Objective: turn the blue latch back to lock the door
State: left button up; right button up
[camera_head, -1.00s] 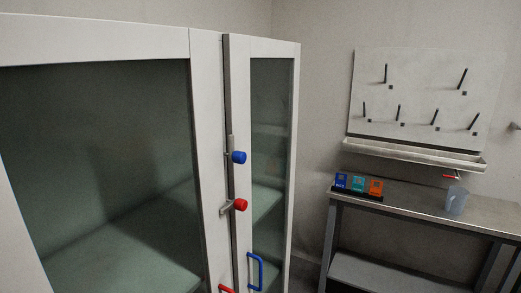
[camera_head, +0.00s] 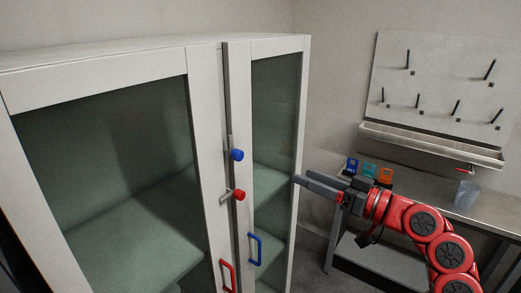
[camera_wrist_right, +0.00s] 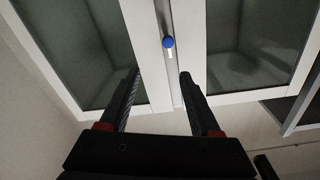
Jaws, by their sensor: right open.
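The blue latch (camera_head: 236,155) has a round blue knob and a grey metal bar. It sits at the seam between the two glass doors of the white cabinet (camera_head: 205,110), above the red latch (camera_head: 239,195). In the right wrist view the blue knob (camera_wrist_right: 168,42) is ahead of the fingers, with a short pale bar below it. My right gripper (camera_head: 301,178) is to the right of the latches, at the cabinet's right edge in the picture, apart from them. Its fingers (camera_wrist_right: 159,80) are spread and empty. My left gripper is out of view. Both doors look shut.
A red handle (camera_head: 228,275) and a blue handle (camera_head: 255,249) sit lower on the doors. A metal table (camera_head: 440,203) at the right holds small coloured boxes (camera_head: 369,170) and a clear cup (camera_head: 467,194). A pegboard (camera_head: 440,85) hangs above it.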

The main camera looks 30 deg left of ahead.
jog(key=s, duration=0.1)
jog(key=g+p, duration=0.1)
jog(key=p, duration=0.5)
send_near(241, 156)
jog(key=shift+n, duration=0.4)
jog(key=a, duration=0.8)
jog(key=shift+w+a+r, duration=0.15)
jog(key=shift+w+a, duration=0.1)
jog(key=shift+a, duration=0.05)
jog(key=shift+w+a+p, duration=0.1)
jog(key=shift+a+p, duration=0.2)
jog(key=shift+a, duration=0.1)
grip_shut()
